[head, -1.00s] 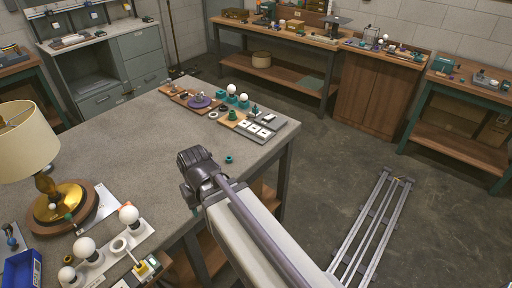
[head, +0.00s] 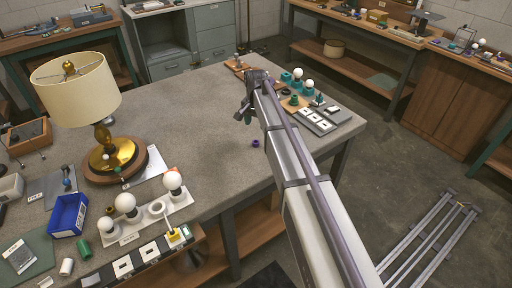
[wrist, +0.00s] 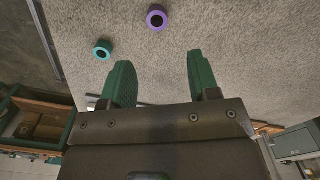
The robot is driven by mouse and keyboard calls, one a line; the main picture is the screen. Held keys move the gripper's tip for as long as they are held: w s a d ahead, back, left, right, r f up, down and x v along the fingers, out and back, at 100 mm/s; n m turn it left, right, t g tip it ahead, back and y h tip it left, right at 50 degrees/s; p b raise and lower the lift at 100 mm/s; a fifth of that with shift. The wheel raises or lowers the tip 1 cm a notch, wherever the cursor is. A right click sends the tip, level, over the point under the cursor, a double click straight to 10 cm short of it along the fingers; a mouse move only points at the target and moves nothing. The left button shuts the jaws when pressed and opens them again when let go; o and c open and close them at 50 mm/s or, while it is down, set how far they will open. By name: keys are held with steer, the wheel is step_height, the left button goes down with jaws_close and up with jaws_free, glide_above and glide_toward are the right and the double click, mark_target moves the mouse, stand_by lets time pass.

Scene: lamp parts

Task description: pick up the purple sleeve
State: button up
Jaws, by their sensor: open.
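The purple sleeve (head: 255,143) is a small short ring standing on the bare grey tabletop, near the front edge and just in front of my gripper in the head view. In the wrist view the purple sleeve (wrist: 157,18) is near the top edge, with its dark hole showing. My gripper (wrist: 160,65) has two green fingers spread apart with nothing between them. The sleeve lies beyond the fingertips, roughly in line with the gap, and is not touched. In the head view my gripper (head: 245,106) is above the table, its fingers small and partly hidden.
A teal sleeve (wrist: 102,50) lies beside the left finger in the wrist view. The grey table (head: 185,110) is clear around the purple sleeve. A lamp (head: 77,90) stands left. White bulbs (head: 172,181) line the front, and a parts tray (head: 318,120) is at right.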

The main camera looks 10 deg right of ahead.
mark_target(256, 143)
steer(key=f+b, duration=0.7)
steer(key=f, duration=0.2)
steer(key=shift+s+f+b, duration=0.2)
steer(key=shift+b, duration=0.15)
steer(key=shift+r, duration=0.25)
steer(key=c, duration=1)
